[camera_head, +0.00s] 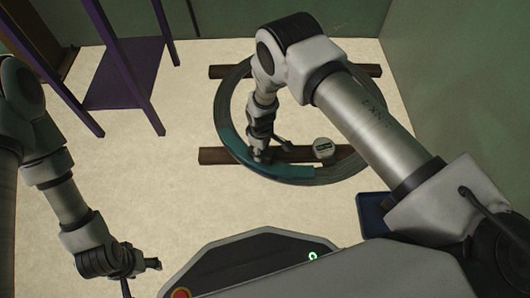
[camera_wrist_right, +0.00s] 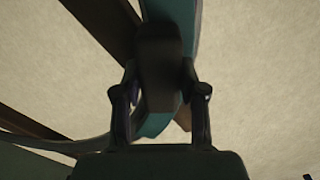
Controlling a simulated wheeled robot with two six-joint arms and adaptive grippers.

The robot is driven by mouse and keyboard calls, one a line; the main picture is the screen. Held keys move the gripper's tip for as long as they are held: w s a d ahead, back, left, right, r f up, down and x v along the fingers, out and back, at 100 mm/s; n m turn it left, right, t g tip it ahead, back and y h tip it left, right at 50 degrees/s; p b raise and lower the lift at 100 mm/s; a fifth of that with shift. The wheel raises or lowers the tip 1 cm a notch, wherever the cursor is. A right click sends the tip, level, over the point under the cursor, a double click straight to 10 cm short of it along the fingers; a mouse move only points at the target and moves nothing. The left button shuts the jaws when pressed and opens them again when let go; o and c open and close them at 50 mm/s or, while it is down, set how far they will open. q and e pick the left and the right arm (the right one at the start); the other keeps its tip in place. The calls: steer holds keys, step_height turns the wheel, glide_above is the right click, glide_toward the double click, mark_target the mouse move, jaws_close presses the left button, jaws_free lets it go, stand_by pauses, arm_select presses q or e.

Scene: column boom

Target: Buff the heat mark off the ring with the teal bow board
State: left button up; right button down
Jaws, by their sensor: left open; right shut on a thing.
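The ring (camera_head: 356,160) is a large dark grey hoop lying across two brown bars. The teal bow board (camera_head: 290,171) is a curved strip lying along the ring's near-left arc. My right gripper (camera_head: 262,156) is over that arc and shut on the bow board. In the right wrist view a dark grip piece sits between the fingers (camera_wrist_right: 160,100), with the teal board (camera_wrist_right: 184,20) running beneath it. No heat mark can be made out; the arm and board cover part of the ring. My left gripper (camera_head: 150,266) is open and empty, low at the left, away from the ring.
Two brown bars (camera_head: 214,155) lie under the ring on the pale floor. A small grey round object with a dark face (camera_head: 323,148) stands by the near bar. A dark blue box (camera_head: 373,210) is at the right. A purple stand (camera_head: 125,85) is at back left; green walls close the back and right.

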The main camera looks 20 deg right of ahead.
mark_target(270, 154)
steer(key=shift+w+a, duration=0.15)
steer(key=shift+r, duration=0.1)
steer(key=shift+s+d+p, duration=0.5)
steer(key=shift+d+p, duration=0.05)
steer(key=shift+p, duration=0.15)
steer(key=shift+s+d+p, duration=0.7)
steer(key=shift+s+d, duration=0.1)
steer(key=shift+s, duration=0.1)
steer(key=shift+f, duration=0.2)
steer(key=shift+w+a, duration=0.1)
